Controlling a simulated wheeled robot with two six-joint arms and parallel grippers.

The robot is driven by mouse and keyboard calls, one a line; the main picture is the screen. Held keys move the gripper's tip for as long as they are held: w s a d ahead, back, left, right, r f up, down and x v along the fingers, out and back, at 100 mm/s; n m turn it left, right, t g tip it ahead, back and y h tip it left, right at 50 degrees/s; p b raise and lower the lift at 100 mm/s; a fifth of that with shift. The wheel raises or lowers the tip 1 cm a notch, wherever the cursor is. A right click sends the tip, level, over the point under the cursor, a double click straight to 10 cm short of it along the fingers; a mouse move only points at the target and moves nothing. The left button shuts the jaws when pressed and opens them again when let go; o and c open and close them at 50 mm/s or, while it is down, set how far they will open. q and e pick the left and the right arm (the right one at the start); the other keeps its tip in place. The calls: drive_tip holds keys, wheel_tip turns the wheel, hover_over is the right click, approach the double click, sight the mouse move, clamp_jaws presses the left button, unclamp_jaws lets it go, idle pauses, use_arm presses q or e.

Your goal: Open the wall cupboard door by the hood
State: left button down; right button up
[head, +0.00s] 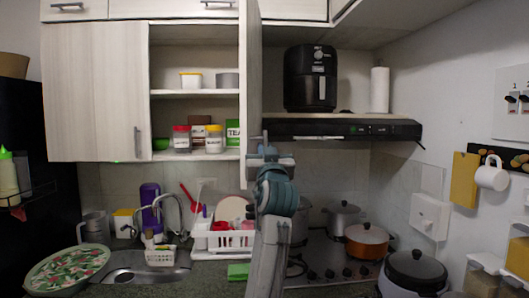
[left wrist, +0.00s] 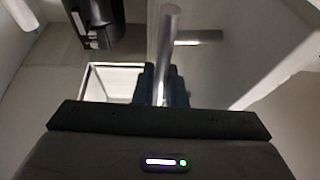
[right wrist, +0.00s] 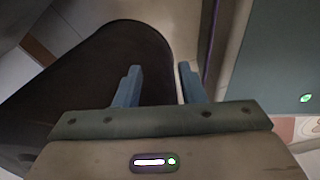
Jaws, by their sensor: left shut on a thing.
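The wall cupboard door (head: 251,75) by the hood stands open, seen nearly edge-on and swung out toward me. Its cupboard interior is exposed on the left. My left gripper (head: 264,150) is at the door's lower part. In the left wrist view, the metal bar handle (left wrist: 169,40) runs between the fingers, and my left gripper (left wrist: 162,85) is shut on it. The pale door face (left wrist: 235,60) is beside it. My right gripper does not show in the head view. In the right wrist view, my right gripper (right wrist: 160,80) has its fingers apart with nothing between them.
The black hood (head: 340,130) is right of the door, with an air fryer (head: 310,78) and paper roll (head: 379,90) above. Jars (head: 214,139) stand on the open cupboard's shelf. The left cupboard door (head: 95,90) is closed. Pots (head: 367,240) stand on the stove below.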

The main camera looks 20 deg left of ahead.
use_arm(q)
drive_tip(key=c, duration=1.8)
unclamp_jaws()
drive_tip(key=shift+r, duration=0.2)
drive_tip(key=shift+w+a+f, duration=0.1)
drive_tip(key=shift+f, duration=0.05)
drive_tip(key=b+v, duration=0.4)
drive_tip(key=v, duration=0.6)
drive_tip(key=shift+s+f, duration=0.1)
drive_tip(key=shift+s, duration=0.25)
